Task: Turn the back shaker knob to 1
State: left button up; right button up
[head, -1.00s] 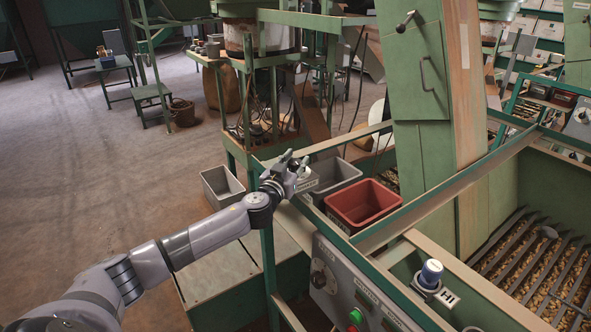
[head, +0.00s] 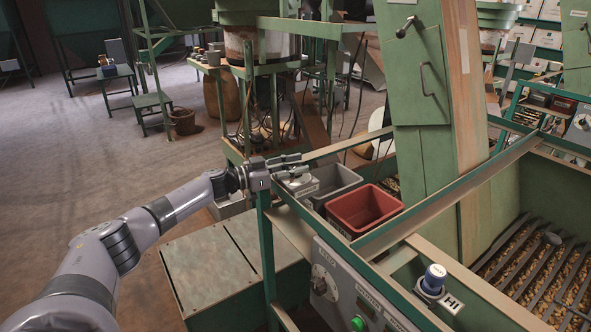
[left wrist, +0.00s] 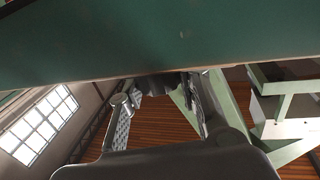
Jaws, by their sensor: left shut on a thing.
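My left gripper (head: 291,166) reaches in from the left to a small grey box (head: 300,184) on the green frame's back corner. Its two fingers point right, just above the box. In the left wrist view the fingers (left wrist: 160,110) stand on either side of a dark shape under a wide green beam (left wrist: 160,40). The gripper is shut on what I take to be the back shaker knob. The knob is mostly hidden by the fingers, so its setting cannot be read. My right gripper is out of view.
A grey bin (head: 338,178) and a red bin (head: 364,208) sit right of the gripper. A control panel (head: 345,295) faces front. Green rails (head: 450,193) surround the hopper. Open floor (head: 60,180) lies left.

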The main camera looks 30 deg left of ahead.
pick_arm(q)
jog(key=shift+m+g+h, duration=0.3)
jog(key=shift+h, duration=0.1)
jog(key=o, duration=1.2)
jog(key=shift+c, duration=0.2)
jog(key=shift+s+a+f, duration=0.1)
jog(key=shift+s+a, duration=0.25)
jog(key=v, duration=1.1)
